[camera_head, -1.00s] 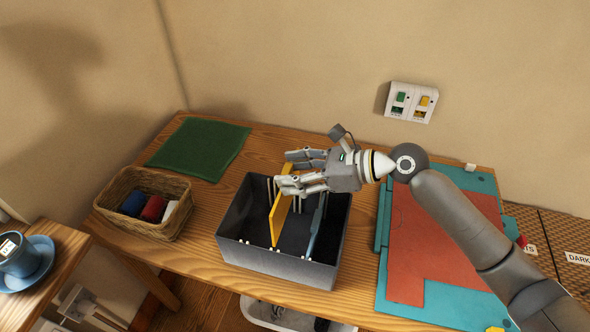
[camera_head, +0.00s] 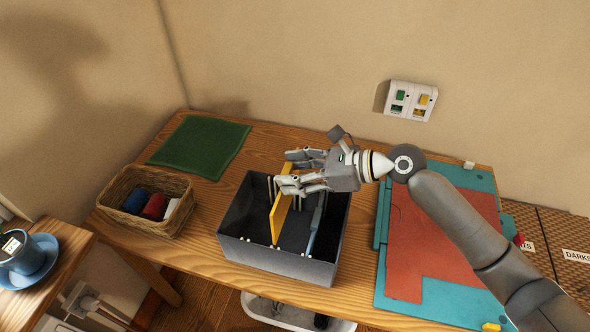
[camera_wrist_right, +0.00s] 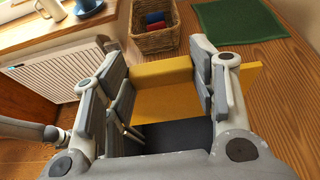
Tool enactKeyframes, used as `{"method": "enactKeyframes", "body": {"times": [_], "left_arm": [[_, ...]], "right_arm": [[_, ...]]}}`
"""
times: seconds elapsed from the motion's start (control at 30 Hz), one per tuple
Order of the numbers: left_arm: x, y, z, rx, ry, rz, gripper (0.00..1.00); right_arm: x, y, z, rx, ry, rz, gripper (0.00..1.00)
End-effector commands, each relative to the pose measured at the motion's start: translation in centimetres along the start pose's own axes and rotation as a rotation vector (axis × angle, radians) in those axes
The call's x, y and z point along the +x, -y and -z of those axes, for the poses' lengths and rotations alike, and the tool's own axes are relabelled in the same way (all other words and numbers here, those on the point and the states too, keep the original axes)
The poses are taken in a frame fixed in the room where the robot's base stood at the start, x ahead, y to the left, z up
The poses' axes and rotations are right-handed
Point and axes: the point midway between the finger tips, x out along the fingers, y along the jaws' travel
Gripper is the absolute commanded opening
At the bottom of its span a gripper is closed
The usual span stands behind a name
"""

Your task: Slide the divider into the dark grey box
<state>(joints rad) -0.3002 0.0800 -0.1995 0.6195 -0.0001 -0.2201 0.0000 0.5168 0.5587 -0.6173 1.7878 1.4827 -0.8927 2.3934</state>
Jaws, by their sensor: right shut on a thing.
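The yellow divider (camera_head: 280,217) is upright in the left half of the dark grey box (camera_head: 270,261), its top rising above the rim. Its bottom edge and its fit in the white guides cannot be made out. My right gripper (camera_head: 290,171) is shut on the divider's upper far part, above the box. In the right wrist view the yellow divider (camera_wrist_right: 165,76) sits between the fingers, with the box's dark inside (camera_wrist_right: 178,136) below. A blue-grey divider (camera_head: 316,228) stands in the right half of the box. My left gripper is out of view.
A wicker basket (camera_head: 126,219) with rolled cloths stands left of the box, and a green mat (camera_head: 200,147) lies behind it. Teal and red boards (camera_head: 440,245) lie on the right under my arm. A wall switch panel (camera_head: 411,100) is behind.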

Motion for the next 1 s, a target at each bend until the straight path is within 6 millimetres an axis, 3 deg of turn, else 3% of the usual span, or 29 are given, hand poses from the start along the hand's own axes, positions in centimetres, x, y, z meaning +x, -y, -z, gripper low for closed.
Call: {"method": "enactKeyframes", "body": {"times": [1.0], "left_arm": [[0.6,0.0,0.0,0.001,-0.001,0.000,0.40]], "right_arm": [[0.9,0.0,2.2,0.000,0.001,0.000,0.25]]}}
